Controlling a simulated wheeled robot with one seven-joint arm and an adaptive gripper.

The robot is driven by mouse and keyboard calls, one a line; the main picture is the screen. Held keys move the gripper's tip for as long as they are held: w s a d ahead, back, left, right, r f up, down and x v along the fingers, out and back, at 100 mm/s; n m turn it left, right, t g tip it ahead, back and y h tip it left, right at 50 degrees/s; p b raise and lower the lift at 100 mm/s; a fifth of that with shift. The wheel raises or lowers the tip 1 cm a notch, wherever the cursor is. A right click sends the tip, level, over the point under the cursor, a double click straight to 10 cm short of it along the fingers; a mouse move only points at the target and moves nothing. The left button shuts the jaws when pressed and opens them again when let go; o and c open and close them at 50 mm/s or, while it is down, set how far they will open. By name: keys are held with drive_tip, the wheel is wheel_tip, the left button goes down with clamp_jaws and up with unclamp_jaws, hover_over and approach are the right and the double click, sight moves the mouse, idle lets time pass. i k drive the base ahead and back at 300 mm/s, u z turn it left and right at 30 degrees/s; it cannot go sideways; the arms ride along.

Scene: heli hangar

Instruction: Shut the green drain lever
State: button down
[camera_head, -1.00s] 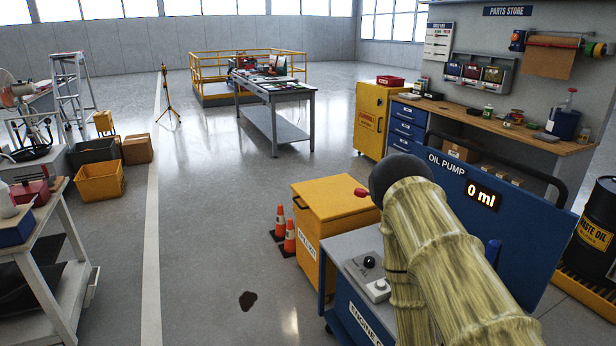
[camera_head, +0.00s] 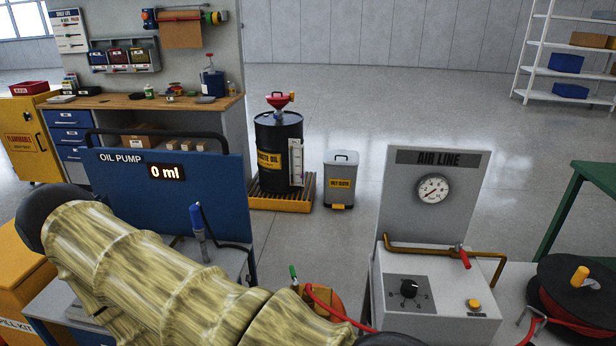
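A small green-handled lever (camera_head: 293,272) shows in the head view at the bottom middle. It stands up beside a rounded orange-red body (camera_head: 322,302), partly hidden behind my arm. I cannot tell from here whether the lever is open or shut. My arm, in a yellow-brown streaked sleeve, crosses the lower left and reaches to the bottom edge. My gripper is not in view.
The grey AIR LINE panel (camera_head: 432,215) has a gauge, a red-handled valve (camera_head: 462,256) and a knob box. A red hose reel (camera_head: 577,297) is at right. The blue OIL PUMP cart (camera_head: 225,200), waste oil drum (camera_head: 281,150) and grey bin (camera_head: 341,180) stand beyond. Open floor lies behind.

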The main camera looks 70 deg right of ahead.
sight(295, 284)
drive_tip(key=z, duration=2.1)
drive_tip(key=k, duration=0.6)
drive_tip(key=u, duration=0.05)
